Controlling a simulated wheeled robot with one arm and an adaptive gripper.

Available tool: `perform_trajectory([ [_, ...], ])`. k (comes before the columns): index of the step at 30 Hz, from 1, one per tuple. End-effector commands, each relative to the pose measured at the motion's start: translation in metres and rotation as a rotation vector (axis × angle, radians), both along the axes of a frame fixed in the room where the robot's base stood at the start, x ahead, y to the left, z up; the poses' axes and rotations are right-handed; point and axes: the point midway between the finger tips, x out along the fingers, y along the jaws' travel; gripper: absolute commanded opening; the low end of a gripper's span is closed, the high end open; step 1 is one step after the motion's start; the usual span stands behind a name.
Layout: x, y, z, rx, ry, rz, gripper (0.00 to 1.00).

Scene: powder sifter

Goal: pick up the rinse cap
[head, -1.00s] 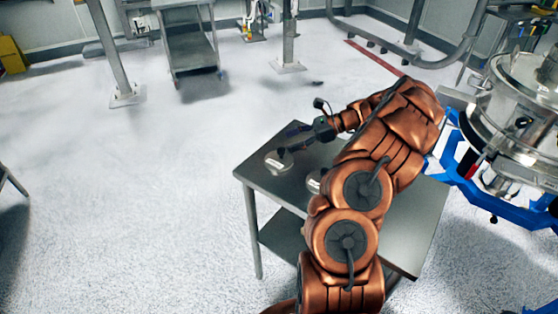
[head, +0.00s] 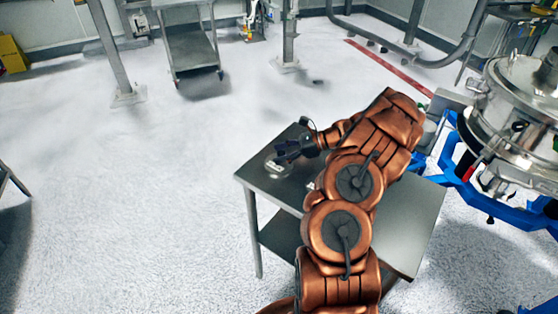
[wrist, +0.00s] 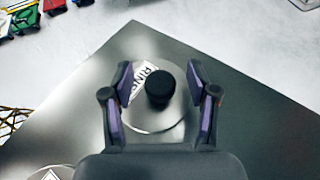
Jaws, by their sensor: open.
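The rinse cap (wrist: 150,117) is a round metallic disc with a black knob (wrist: 159,86) and a white label whose visible letters read "RIN". It lies on the steel table (wrist: 245,110) near a corner. In the wrist view my gripper (wrist: 160,88) is open, with one finger on each side of the knob and a gap to both. The fingers cover the disc's left and right edges. In the head view my gripper (head: 280,154) is over the cap (head: 276,169), which is partly hidden behind it.
A second round labelled disc (wrist: 50,173) lies on the table at the wrist view's lower left, partly cut off. A steel vessel (head: 515,110) on a blue frame (head: 470,195) stands right of the table. A cart (head: 193,65) stands at the back.

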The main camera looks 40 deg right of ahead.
Motion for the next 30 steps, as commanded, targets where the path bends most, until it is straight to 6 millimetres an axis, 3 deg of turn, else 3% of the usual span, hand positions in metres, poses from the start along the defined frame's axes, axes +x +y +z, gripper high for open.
perform_trajectory([
  [7, 0.0018, 0.0022, -0.0020, 0.000, 0.000, -0.001, 0.59],
  [24, 0.0015, 0.0021, -0.0021, 0.000, 0.002, -0.002, 0.01],
  [30, 0.0016, 0.0021, -0.0021, 0.000, 0.002, -0.002, 0.00],
])
